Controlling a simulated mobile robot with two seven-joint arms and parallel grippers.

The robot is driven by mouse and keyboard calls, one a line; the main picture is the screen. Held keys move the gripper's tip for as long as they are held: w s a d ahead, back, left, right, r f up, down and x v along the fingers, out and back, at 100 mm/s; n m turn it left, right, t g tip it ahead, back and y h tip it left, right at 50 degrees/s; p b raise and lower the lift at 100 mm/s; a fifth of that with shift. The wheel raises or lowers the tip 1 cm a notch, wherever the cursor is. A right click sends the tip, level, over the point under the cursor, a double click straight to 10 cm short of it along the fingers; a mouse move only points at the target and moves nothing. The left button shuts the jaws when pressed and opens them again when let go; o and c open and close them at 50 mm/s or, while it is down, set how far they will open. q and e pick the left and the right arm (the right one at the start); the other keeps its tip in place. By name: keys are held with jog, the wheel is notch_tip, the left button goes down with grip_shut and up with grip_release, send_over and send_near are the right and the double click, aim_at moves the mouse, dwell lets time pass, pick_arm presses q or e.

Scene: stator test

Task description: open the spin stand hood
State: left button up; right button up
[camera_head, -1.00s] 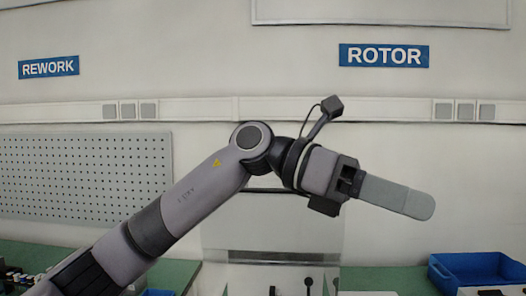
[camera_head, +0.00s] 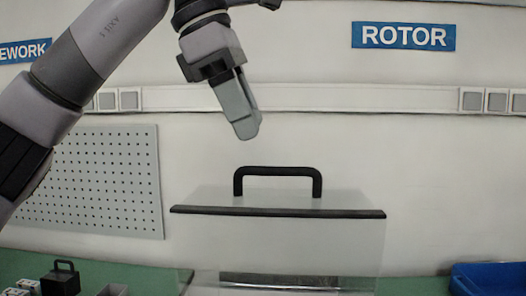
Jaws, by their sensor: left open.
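The spin stand hood (camera_head: 290,240) is a clear, greyish cover at the lower middle of the head view. A dark strip (camera_head: 330,213) runs along its upper edge, and a black bar handle (camera_head: 277,170) stands up above that strip. I cannot tell from this view whether the hood is fully shut. My left gripper (camera_head: 243,122) is above and slightly left of the handle, pointing down, open and empty, apart from it. Its fingers overlap in this view, so the gap hardly shows. My right gripper is out of view.
A blue bin (camera_head: 487,279) stands at the lower right. A black block with a handle (camera_head: 62,279) and small parts are on the green bench at lower left. A pegboard (camera_head: 110,185) and wall lie behind. The space around the handle looks clear.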

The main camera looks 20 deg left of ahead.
aim_at(263, 170)
pick_arm(q)
jog(key=x, duration=0.6)
jog(key=shift+d, duration=0.1)
jog(key=shift+s+f+b, duration=0.1)
jog(key=shift+b, duration=0.2)
grip_shut()
